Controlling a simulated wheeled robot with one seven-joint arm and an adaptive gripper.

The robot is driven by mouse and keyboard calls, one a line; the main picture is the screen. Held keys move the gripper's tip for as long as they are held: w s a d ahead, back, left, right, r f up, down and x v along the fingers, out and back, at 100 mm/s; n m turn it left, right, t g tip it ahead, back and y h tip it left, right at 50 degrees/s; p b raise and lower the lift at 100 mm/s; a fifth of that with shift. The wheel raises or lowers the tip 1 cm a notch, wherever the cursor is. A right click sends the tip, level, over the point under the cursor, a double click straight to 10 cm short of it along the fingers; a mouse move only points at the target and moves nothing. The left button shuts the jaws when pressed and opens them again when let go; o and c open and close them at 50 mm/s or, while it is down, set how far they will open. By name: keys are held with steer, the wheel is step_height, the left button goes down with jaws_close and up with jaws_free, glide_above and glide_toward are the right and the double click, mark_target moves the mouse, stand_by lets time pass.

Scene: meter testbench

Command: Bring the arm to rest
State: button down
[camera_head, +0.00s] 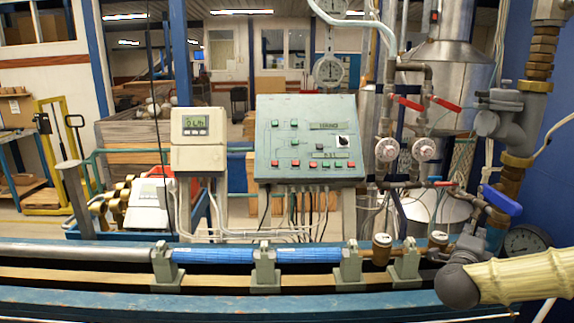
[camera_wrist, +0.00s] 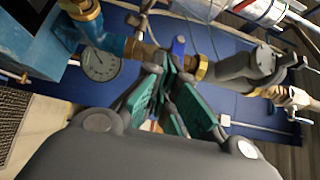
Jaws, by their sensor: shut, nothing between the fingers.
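My gripper (camera_wrist: 168,72) shows in the wrist view, with its dark linkages and teal finger pads. It is shut with nothing held. Behind its fingers are pipe fittings, a blue valve handle (camera_wrist: 179,46) and a round dial gauge (camera_wrist: 100,64). I cannot tell how far the fingers are from the fittings. The gripper is not visible in the head view. There, the blue valve handle (camera_head: 502,200) and the dial gauge (camera_head: 524,241) are at the right.
A pipe run with blue sections (camera_head: 310,254) crosses the front of the bench in grey holders (camera_head: 265,268). A control panel (camera_head: 309,138) and a meter display (camera_head: 196,124) stand behind it. Red-handled valves (camera_head: 408,103) and vertical pipes crowd the right side.

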steer(key=s+a+f+n+g+y, duration=0.1)
steer(key=s+a+f+n+y, duration=0.2)
steer(key=a+f+n, duration=0.5)
steer(key=s+a+f+n+g+y, duration=0.1)
steer(key=s+a+f+n+y, duration=0.25)
steer(key=f, duration=0.85)
steer(key=s+a+f+n+g+y, duration=0.15)
steer(key=a+f+n+y, duration=0.25)
steer(key=a+f, duration=0.55)
steer(key=s+a+f+n+g+y, duration=0.1)
steer(key=s+a+f+n+g, duration=0.15)
steer(key=s+f, duration=0.5)
steer(key=s+a+f+n+g+y, duration=0.1)
steer(key=s+f+n+g, duration=0.2)
steer(key=s+f, duration=0.45)
steer(key=s+f+n+g, duration=0.2)
steer(key=s, duration=0.6)
steer(key=s+f+n+g, duration=0.2)
steer(key=s+f, duration=0.1)
steer(key=s, duration=0.6)
steer(key=shift+s+n+g+h, duration=0.25)
steer(key=shift+n+g+h, duration=0.05)
steer(key=shift+g+h, duration=0.15)
steer(key=shift+f, duration=0.1)
